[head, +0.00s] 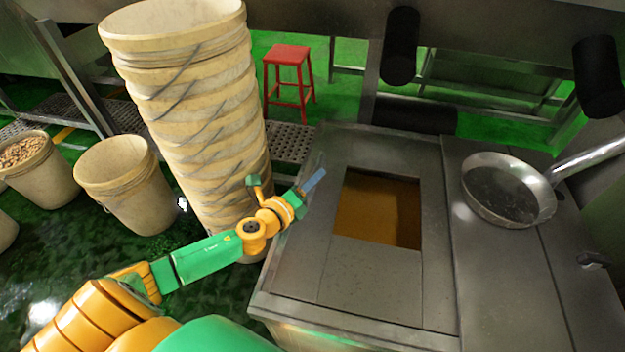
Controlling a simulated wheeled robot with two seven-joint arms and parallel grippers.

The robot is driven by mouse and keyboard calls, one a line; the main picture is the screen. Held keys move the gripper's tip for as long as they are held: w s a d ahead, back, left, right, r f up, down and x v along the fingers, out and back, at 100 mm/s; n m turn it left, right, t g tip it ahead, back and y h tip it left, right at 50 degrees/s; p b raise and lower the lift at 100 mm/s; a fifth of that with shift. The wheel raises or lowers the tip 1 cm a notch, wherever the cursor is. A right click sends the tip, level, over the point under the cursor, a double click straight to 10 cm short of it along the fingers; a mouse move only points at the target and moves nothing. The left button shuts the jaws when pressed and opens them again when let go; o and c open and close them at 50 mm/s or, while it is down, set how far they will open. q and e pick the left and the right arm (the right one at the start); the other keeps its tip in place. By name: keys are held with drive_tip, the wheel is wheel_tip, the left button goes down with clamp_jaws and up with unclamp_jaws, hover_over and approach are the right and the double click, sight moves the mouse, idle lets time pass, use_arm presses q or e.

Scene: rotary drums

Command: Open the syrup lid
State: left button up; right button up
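The syrup tank (380,285) is a grey metal box with a square opening in its top. Brown syrup (378,210) shows through the opening. I cannot clearly make out a separate lid; no cover lies over the opening. My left gripper (315,181) is at the left of the opening, near the tank's left edge. Its blue-grey fingers point up and right, and I see them edge-on, so their gap is hidden. I cannot tell whether it touches anything. My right gripper is not in view.
A tall stack of cream buckets (205,120) stands just behind my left arm. A single bucket (122,185) and a filled one (35,165) stand at left. A metal pan (500,190) lies on the right counter. A red stool (288,60) is behind.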

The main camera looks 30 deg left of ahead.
use_arm(q)
drive_tip(key=shift+s, duration=0.1)
clamp_jaws()
drive_tip(key=shift+f, duration=0.1)
drive_tip(key=shift+s+d+f, duration=0.1)
drive_tip(key=shift+f, duration=0.1)
idle(0.7)
